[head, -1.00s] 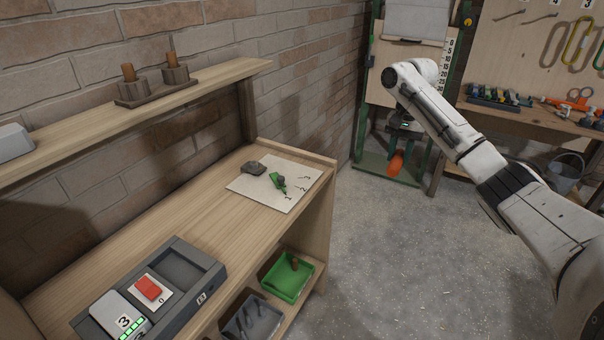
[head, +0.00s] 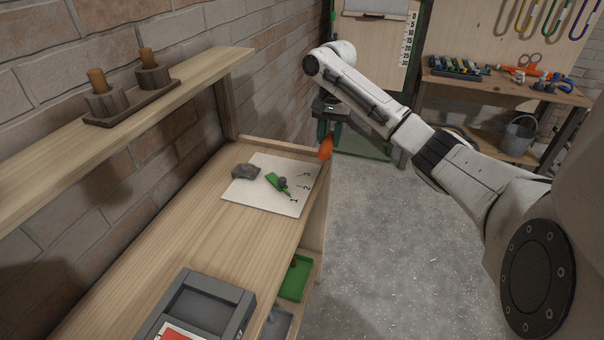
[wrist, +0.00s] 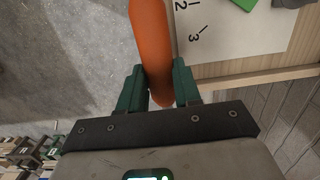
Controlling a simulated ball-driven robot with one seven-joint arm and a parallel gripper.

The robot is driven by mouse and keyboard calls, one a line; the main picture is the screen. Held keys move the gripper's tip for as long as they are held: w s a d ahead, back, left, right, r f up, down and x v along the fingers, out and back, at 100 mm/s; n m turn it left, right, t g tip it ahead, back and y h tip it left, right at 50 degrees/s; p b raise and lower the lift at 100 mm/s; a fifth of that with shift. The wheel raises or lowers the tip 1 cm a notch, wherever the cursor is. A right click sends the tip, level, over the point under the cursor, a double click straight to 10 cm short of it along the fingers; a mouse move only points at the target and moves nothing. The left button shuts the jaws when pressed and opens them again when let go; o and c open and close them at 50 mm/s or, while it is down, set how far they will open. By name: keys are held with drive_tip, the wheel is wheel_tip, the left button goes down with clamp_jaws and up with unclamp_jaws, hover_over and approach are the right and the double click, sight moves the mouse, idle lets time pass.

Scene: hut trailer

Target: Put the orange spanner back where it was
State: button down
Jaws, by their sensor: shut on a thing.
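My gripper (head: 331,125) is shut on an orange, long, rounded thing that I take for the orange spanner (head: 326,147). It hangs below the jaws at the far end of the wooden bench. In the wrist view the spanner (wrist: 150,35) runs between the two green fingers and out of the top of the picture, over the floor beside the bench edge. A white sheet (head: 250,196) marked 1, 2, 3 lies on the bench; marks 2 and 3 have nothing on them. A green tool (head: 279,184) lies on it near mark 1.
A dark grey lump (head: 246,171) sits at the sheet's left edge. A raised shelf (head: 185,95) runs along the brick wall. A grey tray (head: 206,305) stands at the bench's near end. A workbench with tools (head: 500,85) stands back right. The floor between is clear.

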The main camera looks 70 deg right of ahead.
drive_tip(key=w+a+f, duration=0.1)
drive_tip(key=a+f, duration=0.1)
drive_tip(key=w+a+f+p, duration=0.1)
drive_tip(key=w+a+f, duration=0.1)
drive_tip(key=f, duration=0.1)
drive_tip(key=w+a+f, duration=0.1)
drive_tip(key=a+f, duration=0.1)
drive_tip(key=a, duration=0.1)
drive_tip(key=shift+w+a+f, duration=0.1)
drive_tip(key=shift+w+f, duration=0.05)
drive_tip(key=shift+w, duration=0.2)
drive_tip(key=shift+w+a+f+p, duration=0.15)
drive_tip(key=shift+f+p, duration=0.4)
drive_tip(key=shift+f, duration=1.3)
drive_tip(key=c, duration=0.8)
unclamp_jaws()
drive_tip(key=r, duration=0.8)
drive_tip(key=d+r+b, duration=0.1)
drive_tip(key=r, duration=0.3)
drive_tip(key=shift+r, duration=0.15)
